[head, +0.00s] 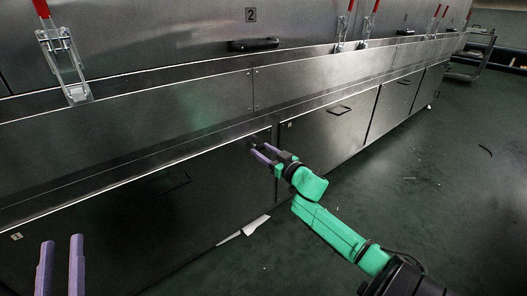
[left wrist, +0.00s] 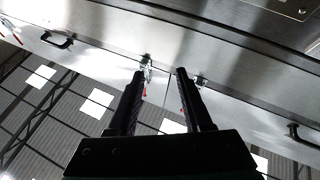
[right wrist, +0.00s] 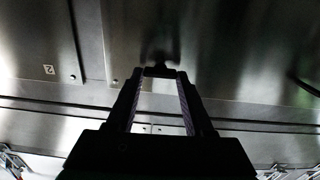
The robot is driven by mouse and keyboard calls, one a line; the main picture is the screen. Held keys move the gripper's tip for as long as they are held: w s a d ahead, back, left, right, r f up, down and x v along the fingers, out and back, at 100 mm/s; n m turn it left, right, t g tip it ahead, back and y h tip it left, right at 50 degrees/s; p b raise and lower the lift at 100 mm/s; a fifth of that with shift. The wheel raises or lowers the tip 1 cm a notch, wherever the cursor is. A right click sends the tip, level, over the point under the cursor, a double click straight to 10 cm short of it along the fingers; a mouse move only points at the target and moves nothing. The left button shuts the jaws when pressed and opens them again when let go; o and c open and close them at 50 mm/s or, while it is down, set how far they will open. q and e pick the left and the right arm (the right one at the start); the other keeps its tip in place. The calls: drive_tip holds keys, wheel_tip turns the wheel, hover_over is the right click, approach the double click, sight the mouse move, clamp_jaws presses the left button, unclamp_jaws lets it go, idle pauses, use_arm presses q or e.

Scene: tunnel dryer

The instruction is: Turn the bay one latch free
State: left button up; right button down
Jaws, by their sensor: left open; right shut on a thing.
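The bay one latch is a small dark T-shaped turn piece (right wrist: 160,71) in the right wrist view, between the fingertips. It sits near the upper right corner of the lower left door (head: 125,215). In the head view it is mostly hidden by my right gripper (head: 261,151), which is shut on it. I cannot tell the latch's exact angle. My left gripper (head: 60,262) is open and empty at the lower left. In the left wrist view its fingers (left wrist: 160,73) are apart with nothing between them.
A door with a plate marked 2 (right wrist: 48,70) stands right beside the held latch. Red-handled clamps (head: 62,50) line the upper ledge. A white sheet (head: 257,224) lies on the green floor by the door. The floor to the right is mostly clear.

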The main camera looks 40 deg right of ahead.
drive_tip(key=shift+n+p, duration=0.75)
drive_tip(key=shift+n, duration=0.15)
drive_tip(key=n+p, duration=0.1)
drive_tip(key=n, duration=0.1)
drive_tip(key=shift+a+n, duration=0.1)
drive_tip(key=shift+n, duration=0.3)
drive_tip(key=shift+p, duration=0.35)
drive_tip(key=shift+n+p, duration=0.3)
drive_tip(key=shift+n, duration=0.7)
drive_tip(key=n, duration=0.3)
drive_tip(key=shift+f+n, duration=0.1)
drive_tip(key=shift+n, duration=0.2)
use_arm(q)
drive_tip(key=s+d+f+g+y, duration=0.1)
drive_tip(key=s+f+g, duration=0.4)
drive_tip(key=f, duration=0.9)
drive_tip(key=s+d+f+n+g+y, duration=0.1)
drive_tip(key=s+f+g, duration=0.4)
drive_tip(key=f, duration=0.9)
drive_tip(key=s, duration=0.3)
drive_tip(key=shift+f+b, duration=0.3)
use_arm(e)
drive_tip(key=n, duration=0.7)
drive_tip(key=shift+a+f, duration=0.15)
use_arm(q)
drive_tip(key=shift+d+n, duration=0.1)
drive_tip(key=shift+n, duration=0.2)
use_arm(e)
drive_tip(key=shift+n, duration=0.3)
